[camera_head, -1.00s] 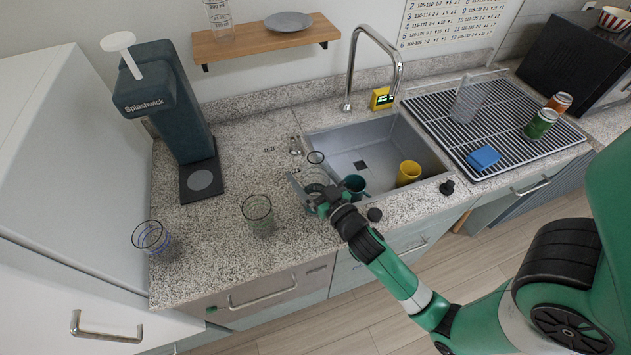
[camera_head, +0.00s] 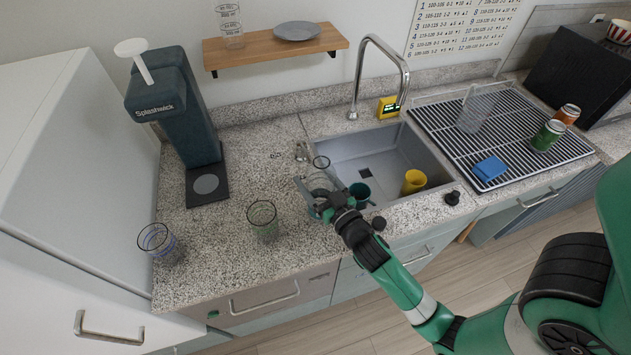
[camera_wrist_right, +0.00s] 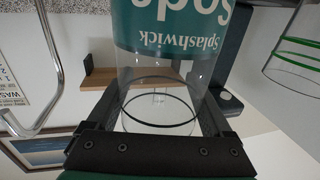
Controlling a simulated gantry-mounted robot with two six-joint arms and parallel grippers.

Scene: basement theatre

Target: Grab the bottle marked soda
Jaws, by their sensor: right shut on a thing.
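The soda bottle (camera_wrist_right: 168,75) is a clear cylinder with a teal label reading "Splashwick soda", upside down in the right wrist view. A dark ring runs round its clear part. In the head view, the bottle (camera_head: 320,164) is at the sink's left edge, mostly hidden by my gripper; its dark ring shows. My right gripper (camera_head: 316,198) is shut on it, with one finger on each side in the wrist view (camera_wrist_right: 155,110). I cannot tell whether its base touches the counter. My left gripper is not in view.
A green-marked glass (camera_head: 263,220) and a blue-marked glass (camera_head: 157,243) stand left of the gripper. The Splashwick dispenser (camera_head: 177,110) is behind them. A faucet (camera_head: 405,75) rises behind.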

